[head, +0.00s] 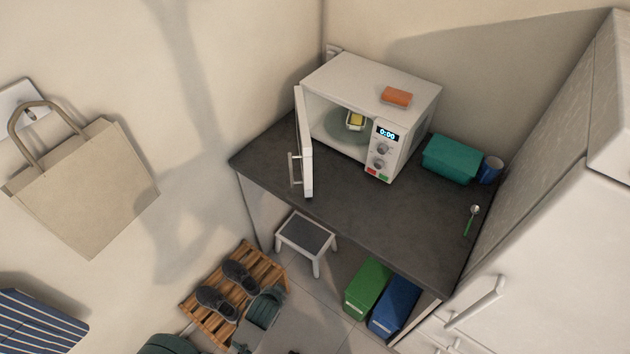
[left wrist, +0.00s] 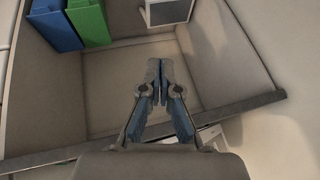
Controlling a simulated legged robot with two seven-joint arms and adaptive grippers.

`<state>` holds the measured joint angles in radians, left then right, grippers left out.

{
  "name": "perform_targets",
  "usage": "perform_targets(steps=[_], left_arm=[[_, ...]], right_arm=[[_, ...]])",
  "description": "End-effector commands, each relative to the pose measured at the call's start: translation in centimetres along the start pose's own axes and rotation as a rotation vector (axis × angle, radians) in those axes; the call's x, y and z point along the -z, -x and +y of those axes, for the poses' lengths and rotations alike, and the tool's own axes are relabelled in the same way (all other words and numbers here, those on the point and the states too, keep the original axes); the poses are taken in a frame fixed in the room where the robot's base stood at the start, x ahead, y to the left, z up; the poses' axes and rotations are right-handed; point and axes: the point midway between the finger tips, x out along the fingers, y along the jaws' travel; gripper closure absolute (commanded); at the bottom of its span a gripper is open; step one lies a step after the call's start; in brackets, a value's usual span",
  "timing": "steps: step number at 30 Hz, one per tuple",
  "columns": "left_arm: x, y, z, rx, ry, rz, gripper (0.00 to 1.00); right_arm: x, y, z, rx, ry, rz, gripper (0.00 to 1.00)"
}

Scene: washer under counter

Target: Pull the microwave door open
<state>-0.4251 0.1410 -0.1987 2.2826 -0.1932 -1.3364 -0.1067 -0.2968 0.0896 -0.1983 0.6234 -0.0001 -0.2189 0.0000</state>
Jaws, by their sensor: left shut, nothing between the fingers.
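The white microwave (head: 345,95) stands on the dark counter in the head view. Its door (head: 304,140) is swung wide open at the left side, with the bar handle (head: 291,170) facing left. Inside the cavity, a small container with something yellow (head: 355,120) sits on the turntable. My left gripper (left wrist: 159,70) shows in the left wrist view, shut and empty, below counter height or near its edge; its exact distance from the door cannot be told. My right gripper is not in view.
An orange sponge-like block (head: 396,97) lies on the microwave. A teal box (head: 451,160), blue cup (head: 490,170) and green-handled spoon (head: 471,220) are on the counter (head: 365,215). Below are a stool (head: 306,235), green bin (head: 368,287) and blue bin (head: 395,306). Shoes (head: 217,302) rest on a rack.

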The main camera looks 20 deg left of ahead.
Motion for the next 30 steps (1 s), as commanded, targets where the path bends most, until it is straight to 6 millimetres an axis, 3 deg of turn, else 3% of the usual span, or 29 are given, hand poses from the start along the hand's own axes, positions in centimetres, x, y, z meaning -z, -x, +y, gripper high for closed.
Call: perform_targets(steps=[1,7,15,18,21,30], left_arm=[[2.5,0.0,-1.0,0.055,-0.055,0.059,1.0],[12.7,0.2,-4.4,0.329,-0.346,0.291,1.0],[26.1,2.8,-5.7,0.735,-0.813,0.553,1.0],[29.0,3.8,-5.3,0.839,-0.938,0.605,1.0],[30.4,3.9,-5.2,0.878,-0.986,0.622,1.0],[34.6,1.3,-7.0,0.88,-0.987,0.621,1.0]], right_arm=[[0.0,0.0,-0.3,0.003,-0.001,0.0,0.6],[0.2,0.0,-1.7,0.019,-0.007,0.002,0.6],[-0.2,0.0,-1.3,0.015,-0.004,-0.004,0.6],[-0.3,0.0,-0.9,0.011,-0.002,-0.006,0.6],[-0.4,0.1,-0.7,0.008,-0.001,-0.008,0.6],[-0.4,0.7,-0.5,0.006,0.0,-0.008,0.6]])
